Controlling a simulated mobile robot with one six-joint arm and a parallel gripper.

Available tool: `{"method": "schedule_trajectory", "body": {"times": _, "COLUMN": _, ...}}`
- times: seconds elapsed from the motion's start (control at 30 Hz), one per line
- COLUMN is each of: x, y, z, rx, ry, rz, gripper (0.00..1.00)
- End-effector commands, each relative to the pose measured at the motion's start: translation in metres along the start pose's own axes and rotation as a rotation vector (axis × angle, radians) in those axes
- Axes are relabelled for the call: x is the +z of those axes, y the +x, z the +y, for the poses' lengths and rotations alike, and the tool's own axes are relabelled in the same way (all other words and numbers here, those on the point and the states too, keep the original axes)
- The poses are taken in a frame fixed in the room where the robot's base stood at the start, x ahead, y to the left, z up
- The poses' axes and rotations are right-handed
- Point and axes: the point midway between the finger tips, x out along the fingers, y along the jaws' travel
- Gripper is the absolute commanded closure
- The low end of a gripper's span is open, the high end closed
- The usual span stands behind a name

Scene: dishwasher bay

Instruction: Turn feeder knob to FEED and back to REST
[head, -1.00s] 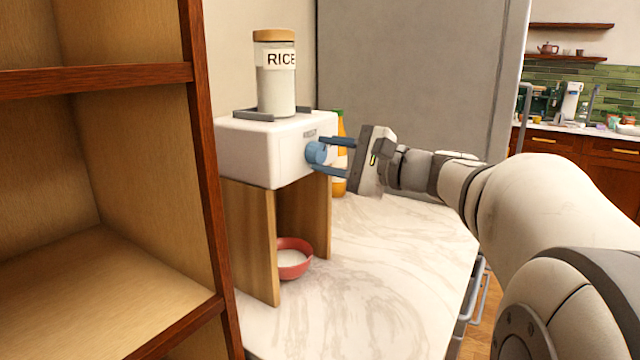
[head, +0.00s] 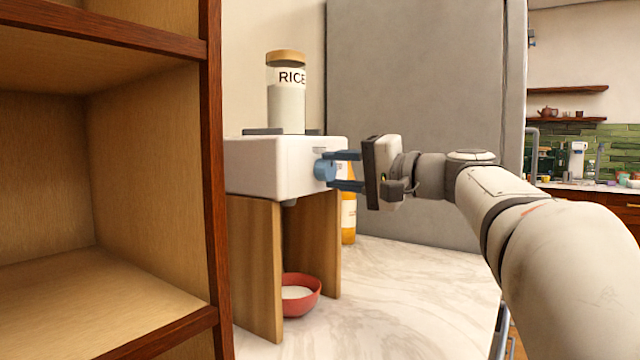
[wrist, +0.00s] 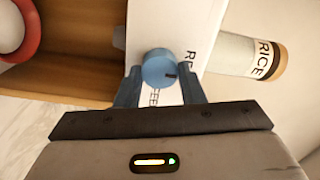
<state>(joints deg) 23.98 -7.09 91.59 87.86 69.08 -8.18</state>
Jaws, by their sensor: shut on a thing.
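The feeder (head: 265,165) is a white box on wooden side panels, with a blue round knob (head: 325,171) on its right face. My gripper (head: 348,171) reaches in from the right and is shut on the knob, one finger above and one below in the head view. In the wrist view the knob (wrist: 158,68) sits between the fingertips, its dark mark pointing right. Lettering starting "RE" shows to its right, and part of "FEED" shows below it, partly hidden. A jar marked RICE (head: 287,95) stands on top of the feeder.
A red bowl (head: 308,303) with white contents sits under the feeder on the marble counter (head: 410,290). An orange bottle (head: 349,218) stands behind the feeder. A wooden shelf unit (head: 213,200) rises close on the left. The counter right of the feeder is clear.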

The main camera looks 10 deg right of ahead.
Motion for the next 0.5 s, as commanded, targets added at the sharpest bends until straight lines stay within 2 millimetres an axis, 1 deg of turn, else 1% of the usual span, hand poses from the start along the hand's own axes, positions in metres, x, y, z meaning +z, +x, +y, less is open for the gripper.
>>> {"method": "schedule_trajectory", "body": {"times": 0.5, "x": 0.0001, "y": 0.0004, "z": -0.0026, "rx": -0.004, "ry": -0.035, "rz": 0.000, "gripper": 0.88}}
